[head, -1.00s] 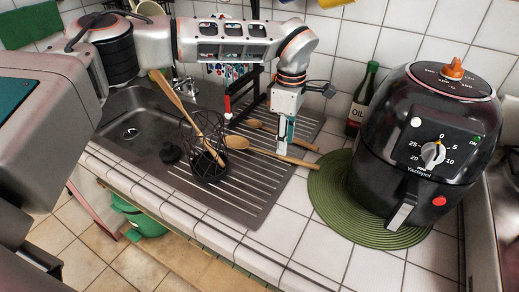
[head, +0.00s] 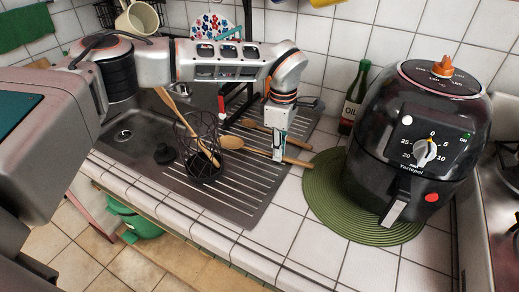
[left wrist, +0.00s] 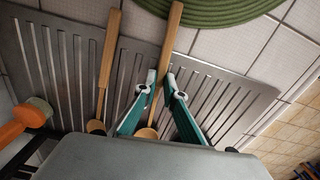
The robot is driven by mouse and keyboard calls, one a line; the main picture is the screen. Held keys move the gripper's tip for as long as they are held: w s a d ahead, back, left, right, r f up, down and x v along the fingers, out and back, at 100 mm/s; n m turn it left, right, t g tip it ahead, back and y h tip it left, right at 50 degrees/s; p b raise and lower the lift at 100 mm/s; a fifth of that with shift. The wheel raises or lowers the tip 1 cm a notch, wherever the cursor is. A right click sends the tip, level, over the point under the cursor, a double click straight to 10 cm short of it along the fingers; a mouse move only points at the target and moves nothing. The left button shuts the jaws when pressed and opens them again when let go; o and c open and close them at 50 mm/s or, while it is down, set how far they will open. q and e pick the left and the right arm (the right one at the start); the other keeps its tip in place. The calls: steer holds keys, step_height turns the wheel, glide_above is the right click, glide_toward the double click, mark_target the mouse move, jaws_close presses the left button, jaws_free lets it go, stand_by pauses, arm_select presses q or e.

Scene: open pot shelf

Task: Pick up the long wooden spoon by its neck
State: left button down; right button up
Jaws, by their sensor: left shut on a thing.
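The long wooden spoon (head: 256,150) lies across the ribbed drainboard, its bowl to the left and its handle end near the green mat. My left gripper (head: 277,157) points straight down on its handle, to the right of the bowl. In the left wrist view the gripper (left wrist: 162,88) has its teal fingers on either side of the spoon's handle (left wrist: 171,40), shut on it. The bowl (left wrist: 148,133) is partly hidden by the gripper body. A second wooden spoon (head: 249,123) lies behind, apart from the fingers; it also shows in the left wrist view (left wrist: 109,55). My right gripper is not in view.
A black wire utensil holder (head: 203,165) with a wooden utensil in it stands to the left by the sink (head: 125,112). A black air fryer (head: 390,165) sits on a green round mat (head: 325,210) at right, near an oil bottle (head: 354,100). The front counter tiles are clear.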

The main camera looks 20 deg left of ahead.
arm_select(q)
steer(key=shift+r, duration=0.15)
step_height(320, 180, up, 18)
stand_by(0.6)
steer(key=shift+f, duration=0.2)
stand_by(0.8)
